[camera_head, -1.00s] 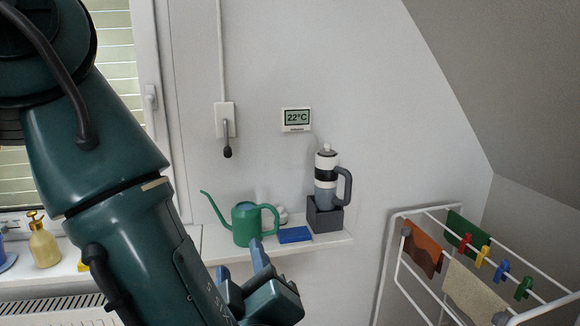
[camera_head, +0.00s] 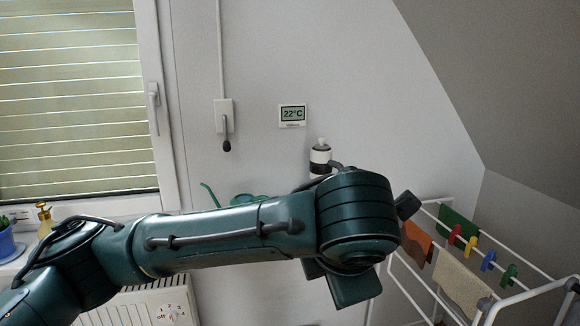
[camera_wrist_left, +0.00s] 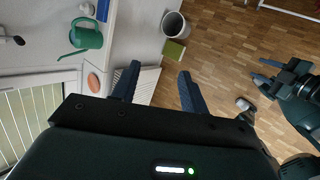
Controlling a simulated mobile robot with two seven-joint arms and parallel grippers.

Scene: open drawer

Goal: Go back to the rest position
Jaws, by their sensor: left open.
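My left arm comes in from the left in the head view and lies almost level across the lower middle. Its gripper cannot be made out there. In the left wrist view my left gripper (camera_wrist_left: 156,88) is open, with two dark blue fingers well apart and nothing between them. The white radiator and the floor show beyond the fingers. My right gripper (camera_wrist_left: 265,72) shows at the right of the left wrist view, over the wooden floor. Its two fingers look apart and empty.
A green watering can (camera_wrist_left: 86,38) stands on the white shelf, mostly hidden by my arm in the head view. A flask (camera_head: 320,158) shows above the arm. A drying rack (camera_head: 545,314) stands at the right. A bin (camera_wrist_left: 174,25) stands on the floor.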

